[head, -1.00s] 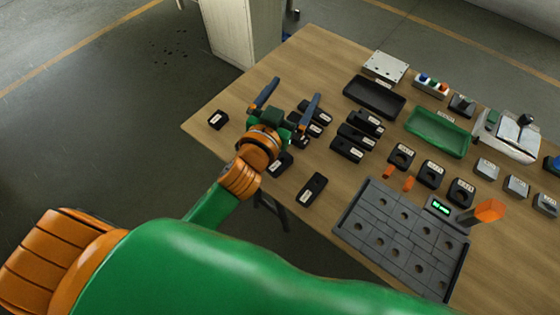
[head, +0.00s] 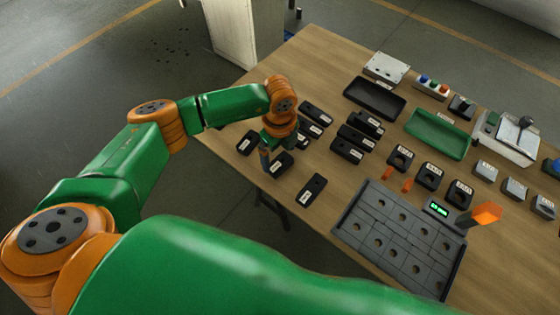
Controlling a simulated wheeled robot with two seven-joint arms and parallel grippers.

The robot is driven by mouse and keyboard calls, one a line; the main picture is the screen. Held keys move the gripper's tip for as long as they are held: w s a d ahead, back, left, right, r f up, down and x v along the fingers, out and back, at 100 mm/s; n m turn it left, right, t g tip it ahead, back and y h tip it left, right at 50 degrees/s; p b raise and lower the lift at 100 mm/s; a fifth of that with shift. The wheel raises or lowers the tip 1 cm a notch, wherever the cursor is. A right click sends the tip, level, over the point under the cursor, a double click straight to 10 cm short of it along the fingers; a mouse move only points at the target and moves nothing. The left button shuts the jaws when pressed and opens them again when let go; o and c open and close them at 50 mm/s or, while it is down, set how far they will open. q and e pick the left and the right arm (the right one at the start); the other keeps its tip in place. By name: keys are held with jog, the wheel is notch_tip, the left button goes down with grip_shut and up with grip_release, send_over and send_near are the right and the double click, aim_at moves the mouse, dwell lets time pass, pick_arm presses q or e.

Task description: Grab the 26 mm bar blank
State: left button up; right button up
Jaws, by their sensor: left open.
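Several black blocks with white labels lie on the wooden table. The labels are too small to read, so I cannot tell which, if any, is the 26 mm bar blank. One block (head: 247,142) lies left of my left gripper (head: 268,160), another (head: 281,164) lies right beside it, and one (head: 312,188) lies nearer me. More blocks (head: 316,113) lie behind the wrist. The gripper points down among them, open, with nothing seen in it; the wrist hides most of its fingers. My right gripper is not in view.
A grey slab with round holes (head: 412,240) fills the table's near right, by a green display (head: 438,208) and an orange-topped piece (head: 487,213). Behind are a black tray (head: 374,97) and a green tray (head: 438,134). A pale cabinet (head: 232,35) stands beyond the table.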

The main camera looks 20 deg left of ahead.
aim_at(280, 162)
pick_arm(q)
notch_tip(280, 162, down, 3)
jog(key=shift+d, duration=0.1)
jog(key=shift+r, duration=0.1)
grip_shut()
